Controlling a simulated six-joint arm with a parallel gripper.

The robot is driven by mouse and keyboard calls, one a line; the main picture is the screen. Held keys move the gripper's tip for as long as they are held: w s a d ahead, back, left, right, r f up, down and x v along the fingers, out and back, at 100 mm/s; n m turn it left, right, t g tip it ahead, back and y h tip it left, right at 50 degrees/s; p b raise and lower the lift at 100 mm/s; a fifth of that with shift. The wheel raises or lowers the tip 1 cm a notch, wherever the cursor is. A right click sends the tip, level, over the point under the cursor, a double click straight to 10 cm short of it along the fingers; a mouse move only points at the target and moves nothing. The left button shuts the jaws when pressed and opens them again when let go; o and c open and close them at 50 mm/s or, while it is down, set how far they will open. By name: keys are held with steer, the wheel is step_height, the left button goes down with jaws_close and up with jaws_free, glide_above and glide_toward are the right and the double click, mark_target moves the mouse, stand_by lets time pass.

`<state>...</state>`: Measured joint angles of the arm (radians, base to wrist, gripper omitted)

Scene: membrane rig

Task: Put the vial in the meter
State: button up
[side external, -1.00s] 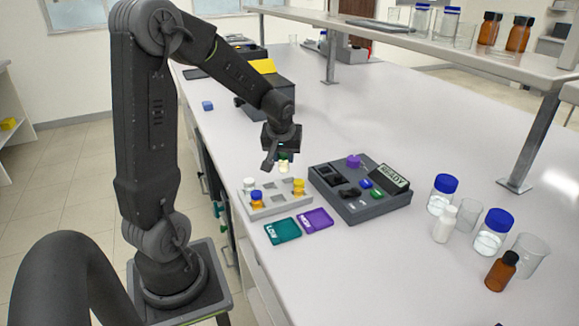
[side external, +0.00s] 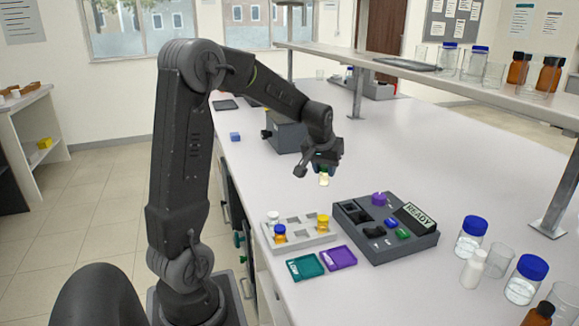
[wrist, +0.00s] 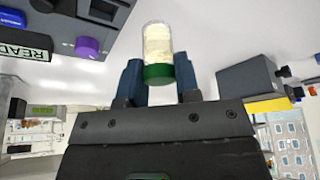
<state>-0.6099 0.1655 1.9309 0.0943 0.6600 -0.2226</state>
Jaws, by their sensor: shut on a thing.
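My gripper (side external: 325,166) is shut on a vial (side external: 324,181) with pale cream contents. In the wrist view the vial (wrist: 158,45) has a green cap, held between the two fingers (wrist: 158,80), with its clear body pointing away from the gripper. The vial hangs in the air, beyond the sample rack and to the left of the meter's back edge. The grey meter (side external: 408,247) lies on the bench, with a purple knob (side external: 379,199), a dark socket area (side external: 357,211) and a screen reading READY (side external: 420,214). The wrist view shows part of it at upper left.
The grey rack (side external: 297,240) holds white-, blue- and yellow-capped vials. Teal (side external: 305,267) and purple (side external: 339,257) trays lie in front. Bottles and beakers stand at right; a dark grey box (side external: 288,136) stands behind my gripper. Bench around the meter's back is clear.

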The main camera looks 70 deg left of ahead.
steer(key=shift+m, duration=0.6)
steer(key=shift+w+d+f, duration=0.7)
steer(key=shift+w+f, duration=0.15)
steer(key=shift+w, duration=0.25)
steer(key=shift+w+d+f, duration=0.7)
steer(key=shift+w+f, duration=0.15)
steer(key=shift+w, duration=0.2)
steer(key=shift+w+d+f, duration=0.7)
steer(key=shift+w+f, duration=0.15)
steer(key=shift+w, duration=0.25)
steer(key=shift+f, duration=1.3)
steer(key=o, duration=1)
steer(key=shift+o, duration=0.4)
step_height(320, 180, up, 6)
stand_by(0.7)
